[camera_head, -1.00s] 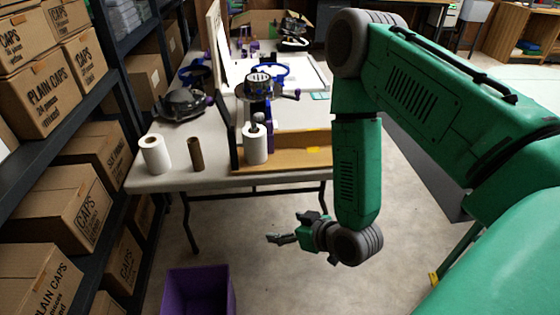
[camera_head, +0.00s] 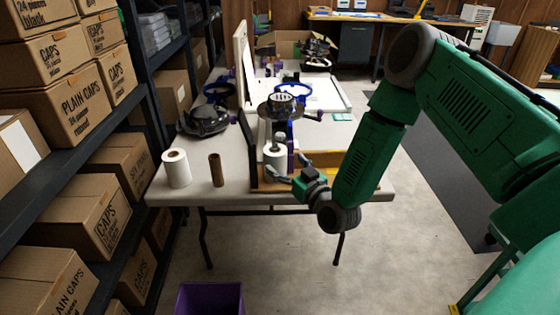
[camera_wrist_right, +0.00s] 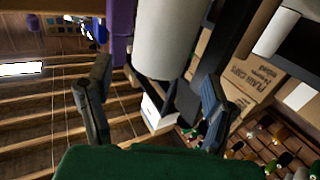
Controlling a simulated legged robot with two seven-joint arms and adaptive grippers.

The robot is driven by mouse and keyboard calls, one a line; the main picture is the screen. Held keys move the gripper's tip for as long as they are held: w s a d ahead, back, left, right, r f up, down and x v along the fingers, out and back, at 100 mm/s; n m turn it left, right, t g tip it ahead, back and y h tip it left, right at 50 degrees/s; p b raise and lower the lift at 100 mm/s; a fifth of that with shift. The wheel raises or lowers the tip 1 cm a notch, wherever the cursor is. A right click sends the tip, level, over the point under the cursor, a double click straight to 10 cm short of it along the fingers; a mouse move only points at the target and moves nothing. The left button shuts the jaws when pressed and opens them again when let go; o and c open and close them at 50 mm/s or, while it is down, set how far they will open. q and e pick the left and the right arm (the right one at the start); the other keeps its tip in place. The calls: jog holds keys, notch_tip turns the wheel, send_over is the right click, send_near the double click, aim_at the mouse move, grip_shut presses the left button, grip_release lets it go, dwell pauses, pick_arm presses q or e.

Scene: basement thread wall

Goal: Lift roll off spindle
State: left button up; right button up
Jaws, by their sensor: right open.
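A white paper roll (camera_head: 275,158) stands upright on the spindle (camera_head: 279,140) of the device near the table's front edge. My right gripper (camera_head: 285,165) is open and empty, just in front of this roll, its fingers pointing at it. In the right wrist view the roll (camera_wrist_right: 167,38) hangs into the upper middle, between and a little beyond the two spread fingertips (camera_wrist_right: 156,70). I cannot tell whether either finger touches it. The roll's lower part is partly hidden by the gripper in the head view. My left gripper is not in view.
A second white roll (camera_head: 176,168) and a brown cardboard core (camera_head: 216,170) stand on the table (camera_head: 225,193) to the left. A shelf with cardboard boxes (camera_head: 90,205) lines the left side. A purple bin (camera_head: 210,299) is on the floor.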

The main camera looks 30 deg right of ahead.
jog(key=shift+w+d, duration=0.15)
jog(key=shift+w, duration=1.55)
jog(key=c, duration=1.3)
jog(key=shift+r+p, duration=5.4)
jog(key=shift+r, duration=1.5)
jog(key=shift+c, duration=0.2)
notch_tip(320, 180, up, 4)
jog(key=p, duration=0.3)
send_over(282, 160)
jog(key=shift+w, duration=0.35)
